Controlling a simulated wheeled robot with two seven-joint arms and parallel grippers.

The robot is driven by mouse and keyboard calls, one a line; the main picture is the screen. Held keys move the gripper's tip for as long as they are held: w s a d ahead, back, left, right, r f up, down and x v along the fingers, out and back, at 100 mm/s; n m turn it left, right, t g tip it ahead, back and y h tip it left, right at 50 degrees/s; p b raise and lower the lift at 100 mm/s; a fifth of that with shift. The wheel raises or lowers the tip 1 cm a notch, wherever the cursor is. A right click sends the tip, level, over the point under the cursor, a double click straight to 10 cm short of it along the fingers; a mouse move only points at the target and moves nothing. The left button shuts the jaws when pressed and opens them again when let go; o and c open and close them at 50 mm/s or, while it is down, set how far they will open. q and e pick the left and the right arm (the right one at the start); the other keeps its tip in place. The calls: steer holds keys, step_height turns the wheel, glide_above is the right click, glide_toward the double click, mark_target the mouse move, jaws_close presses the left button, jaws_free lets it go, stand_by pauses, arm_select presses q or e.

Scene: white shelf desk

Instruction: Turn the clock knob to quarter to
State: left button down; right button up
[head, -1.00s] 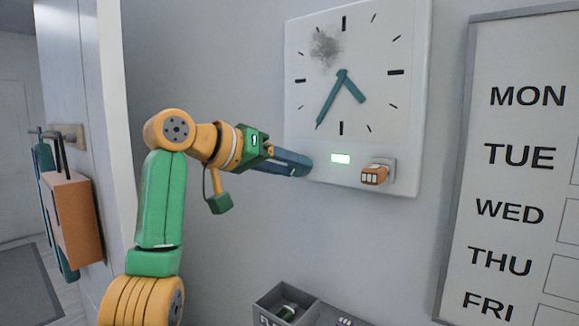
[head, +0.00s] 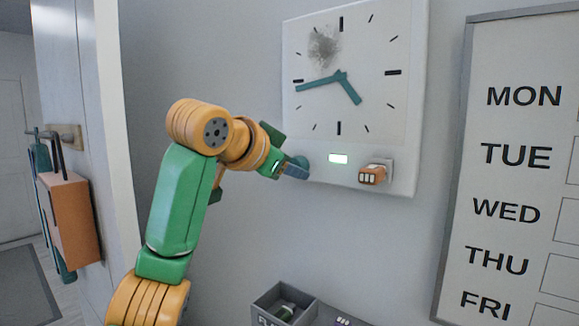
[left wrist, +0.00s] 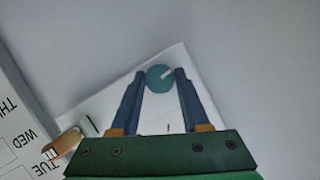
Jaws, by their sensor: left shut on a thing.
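The white clock panel (head: 400,110) is on the wall with two teal hands. The long hand (head: 318,84) points left, its tip just below the nine o'clock mark. The short hand (head: 350,90) points down and right. My left gripper (head: 299,167) is at the panel's lower left corner, where its fingers hide the knob in the head view. My right gripper is not in view.
A weekday board (head: 515,150) hangs at right. A grey tray (head: 262,304) is below. An orange bag (head: 70,220) hangs at left.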

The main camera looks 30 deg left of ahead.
arm_select(q)
steer(key=shift+f+m, duration=0.2)
steer(key=shift+m, duration=0.2)
steer(key=shift+y, duration=0.4)
steer(key=shift+c, duration=1.9)
jaws_free()
steer(key=shift+r, duration=0.1)
steer(key=shift+s, duration=0.1)
steer(key=b+v, duration=0.3)
steer(key=v, duration=0.4)
